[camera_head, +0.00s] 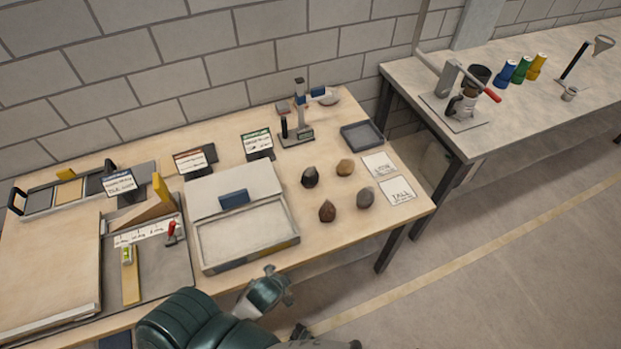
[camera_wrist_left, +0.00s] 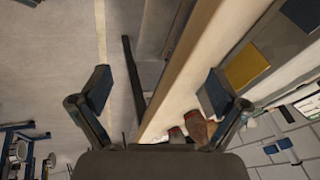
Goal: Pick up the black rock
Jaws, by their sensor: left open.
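The black rock (camera_head: 310,176) sits on the wooden table in the head view, at the left back of a loose group of rocks. A tan rock (camera_head: 345,167) lies to its right, a reddish-brown rock (camera_head: 327,211) in front and a grey rock (camera_head: 365,198) at the front right. In the left wrist view my left gripper (camera_wrist_left: 155,88) is open with nothing between its fingers. Reddish-brown shapes (camera_wrist_left: 196,126), probably rocks, show low between the fingers; I cannot pick out the black rock there. My right gripper is not in view.
A grey lidded tray (camera_head: 247,238) stands left of the rocks. White cards (camera_head: 397,190) lie to their right, and a small dark tray (camera_head: 361,136) and a scale-like device (camera_head: 297,132) behind. A second table (camera_head: 440,70) stands at the right.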

